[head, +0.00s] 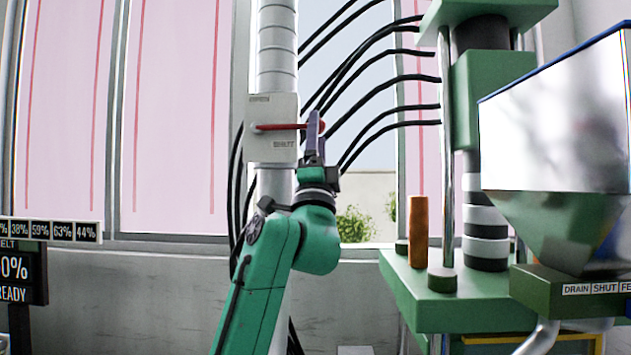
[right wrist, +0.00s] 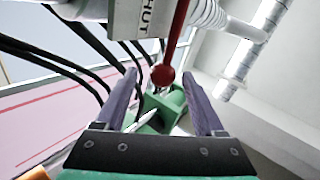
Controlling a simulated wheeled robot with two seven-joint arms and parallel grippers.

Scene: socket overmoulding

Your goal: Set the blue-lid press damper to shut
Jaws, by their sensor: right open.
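The damper plate (head: 272,145) is a pale box on the vertical duct, with a small label at its top and one reading SHUT lower down. Its red lever (head: 285,127) lies level, pointing right from its pivot. My right gripper (head: 314,132) is raised upright at the lever's knob end. In the right wrist view my gripper (right wrist: 160,80) is open, and the red ball knob (right wrist: 163,76) shows between the fingertips; whether a finger touches it I cannot tell. The plate's SHUT lettering (right wrist: 146,18) shows above. The left gripper is out of view.
The green press (head: 480,100) stands right of the duct, with a blue-edged hopper (head: 550,120) in front. Black cables (head: 375,85) run behind my gripper from the press to the duct. An orange cylinder (head: 418,230) stands on the press bed. A readout (head: 20,275) is at left.

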